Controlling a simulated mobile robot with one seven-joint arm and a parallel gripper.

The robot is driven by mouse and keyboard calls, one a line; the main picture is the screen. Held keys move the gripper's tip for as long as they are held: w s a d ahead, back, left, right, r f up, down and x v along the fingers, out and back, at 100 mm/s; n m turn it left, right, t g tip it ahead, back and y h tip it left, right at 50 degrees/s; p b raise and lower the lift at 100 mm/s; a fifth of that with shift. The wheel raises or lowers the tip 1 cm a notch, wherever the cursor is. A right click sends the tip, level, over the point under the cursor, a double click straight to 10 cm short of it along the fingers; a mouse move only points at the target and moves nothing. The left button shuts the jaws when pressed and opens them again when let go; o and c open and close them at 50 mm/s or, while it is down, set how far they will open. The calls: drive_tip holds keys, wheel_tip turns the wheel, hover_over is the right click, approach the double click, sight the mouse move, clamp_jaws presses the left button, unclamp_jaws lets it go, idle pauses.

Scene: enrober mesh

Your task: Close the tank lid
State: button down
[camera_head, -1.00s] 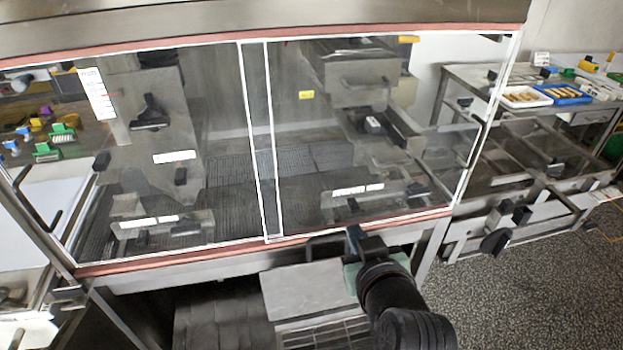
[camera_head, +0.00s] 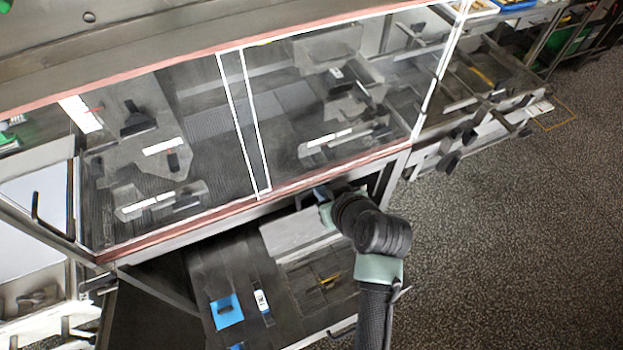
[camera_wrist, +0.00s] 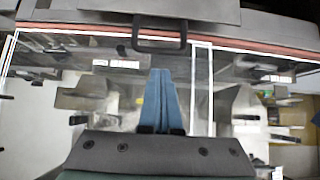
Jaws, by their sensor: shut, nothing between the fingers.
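A large clear cover (camera_head: 330,95) with white edges and a red strip along its bottom spans the machine. A flat light-grey panel (camera_head: 295,232) lies below its front edge. I cannot tell for sure which of these is the tank lid. A dark loop handle (camera_wrist: 160,33) sits at the red strip in the wrist view. My gripper (camera_wrist: 161,75) is shut and empty, its blue fingers together, pointing at the handle from just short of it in that picture. In the head view my gripper (camera_head: 320,192) is at the front edge, partly hidden by my arm.
Below the machine, an open dark drawer or shelf (camera_head: 210,265) holds a blue item (camera_head: 226,311) and small tools. Metal trays (camera_head: 480,75) stand at the right. The speckled floor (camera_head: 520,220) at the right is clear.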

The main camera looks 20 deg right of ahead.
drive_tip(key=shift+p+x, duration=0.45)
drive_tip(key=shift+x, duration=3)
drive_tip(key=shift+s+f+b, duration=0.1)
drive_tip(key=shift+s+b, duration=0.05)
drive_tip(key=shift+b, duration=0.15)
